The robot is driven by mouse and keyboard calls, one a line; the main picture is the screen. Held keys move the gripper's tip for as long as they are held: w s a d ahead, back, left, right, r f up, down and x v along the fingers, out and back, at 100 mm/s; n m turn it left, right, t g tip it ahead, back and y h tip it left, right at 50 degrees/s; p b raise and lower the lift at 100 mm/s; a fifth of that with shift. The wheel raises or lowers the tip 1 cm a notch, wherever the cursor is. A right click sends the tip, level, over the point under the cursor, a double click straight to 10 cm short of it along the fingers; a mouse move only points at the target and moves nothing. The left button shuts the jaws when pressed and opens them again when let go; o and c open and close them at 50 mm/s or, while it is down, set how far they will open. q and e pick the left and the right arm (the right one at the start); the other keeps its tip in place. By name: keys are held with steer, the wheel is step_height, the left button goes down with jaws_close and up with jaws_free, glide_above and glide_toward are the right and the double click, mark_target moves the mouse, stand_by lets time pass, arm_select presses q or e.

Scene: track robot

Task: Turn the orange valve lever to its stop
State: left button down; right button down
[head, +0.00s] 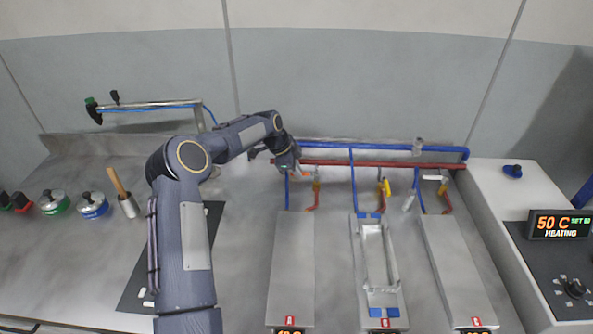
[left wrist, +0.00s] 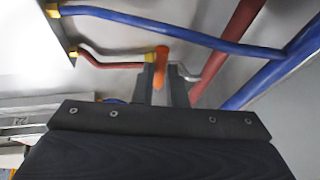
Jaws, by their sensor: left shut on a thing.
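The orange valve lever (head: 304,174) sits below the red pipe on the left branch of the pipework in the head view. In the left wrist view the orange lever (left wrist: 161,54) shows between the two grey fingers. My left gripper (head: 295,171) is shut on it, and the fingers hide part of the lever. My right gripper is in neither view.
Blue (head: 340,145) and red (head: 385,164) pipes run along the wall. A yellow lever (head: 387,187) is on the middle branch. Metal units stand below. A display (head: 558,224) reads 50 C, HEATING. Pots (head: 93,205) and a utensil holder (head: 129,206) stand at left.

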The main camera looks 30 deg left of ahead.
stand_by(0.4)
arm_select(q)
steer(key=c, duration=1.5)
jaws_free()
steer(key=shift+o, duration=0.2)
steer(key=b+v, duration=0.1)
steer(key=v, duration=0.6)
steer(key=shift+a+r+b, duration=0.15)
steer(key=shift+r+b, duration=0.2)
steer(key=shift+b, duration=0.05)
steer(key=shift+s, duration=0.15)
